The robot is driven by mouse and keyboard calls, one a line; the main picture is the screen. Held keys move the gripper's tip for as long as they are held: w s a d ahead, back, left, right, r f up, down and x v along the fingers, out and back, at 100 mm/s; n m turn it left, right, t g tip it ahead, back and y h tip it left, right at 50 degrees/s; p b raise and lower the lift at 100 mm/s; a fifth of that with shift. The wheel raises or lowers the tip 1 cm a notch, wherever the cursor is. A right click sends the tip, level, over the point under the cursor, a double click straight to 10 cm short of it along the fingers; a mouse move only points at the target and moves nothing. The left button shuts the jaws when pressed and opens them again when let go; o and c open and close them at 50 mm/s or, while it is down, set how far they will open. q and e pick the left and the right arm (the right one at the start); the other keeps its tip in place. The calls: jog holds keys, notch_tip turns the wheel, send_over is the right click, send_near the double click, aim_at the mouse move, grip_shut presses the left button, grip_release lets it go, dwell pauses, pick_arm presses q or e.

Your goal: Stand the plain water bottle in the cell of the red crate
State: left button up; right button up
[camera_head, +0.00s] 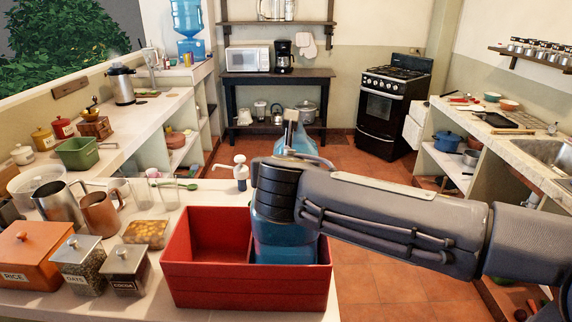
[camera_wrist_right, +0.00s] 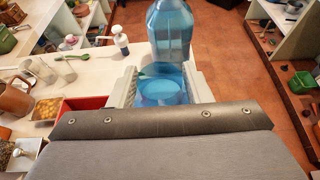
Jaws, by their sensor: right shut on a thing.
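The blue translucent water bottle (camera_head: 285,240) stands roughly upright, with its lower part behind the front wall of the red crate (camera_head: 245,285), on the right side of the crate's divider. Whether its base touches the crate floor is hidden. My right gripper (camera_wrist_right: 160,82) is shut on the bottle, one finger on each side. In the head view my right wrist covers the bottle's middle. The bottle's upper part also shows in the right wrist view (camera_wrist_right: 170,35). The crate's left cell looks empty. My left gripper is not in view.
A white pump dispenser (camera_head: 241,172) stands just behind the crate. A glass box of yellow food (camera_head: 146,232), a copper mug (camera_head: 101,214) and a cocoa canister (camera_head: 125,270) stand left of the crate. The counter ends just right of the crate.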

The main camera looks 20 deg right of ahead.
jog(key=shift+f+b, duration=1.85)
jog(key=shift+f, duration=0.6)
jog(key=o, duration=1.5)
jog(key=shift+v, duration=3.9)
jog(key=shift+f, duration=0.1)
